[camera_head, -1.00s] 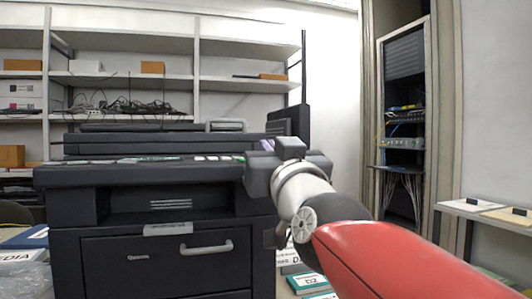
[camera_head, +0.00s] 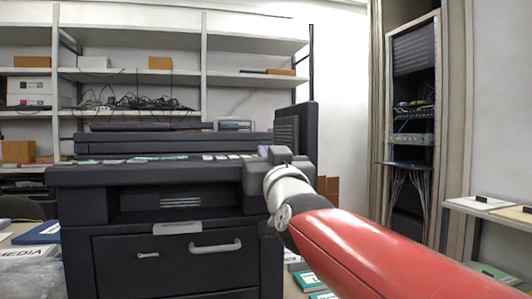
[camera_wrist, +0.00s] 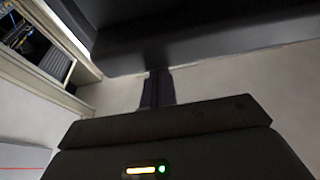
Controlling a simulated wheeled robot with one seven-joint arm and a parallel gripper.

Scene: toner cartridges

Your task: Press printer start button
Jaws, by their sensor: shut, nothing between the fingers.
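The printer (camera_head: 130,185) is a large black machine filling the left and middle of the head view. Its top carries a row of light keys or labels (camera_head: 215,157) and a small green spot (camera_head: 88,162) near the left end. I cannot tell which mark is the start button. My gripper (camera_head: 281,153) is at the right end of the printer's top, partly hidden by its own wrist. In the wrist view my gripper's fingers (camera_wrist: 157,76) are shut and empty, pointing at a dark surface (camera_wrist: 200,30) that looks like the printer. Contact cannot be told.
Shelves (camera_head: 140,76) with boxes and cables stand behind the printer. A rack (camera_head: 413,125) stands at the right, with a side table (camera_head: 490,207) before it. Boxed items (camera_head: 308,279) lie low to the printer's right. White wall shows between printer and rack.

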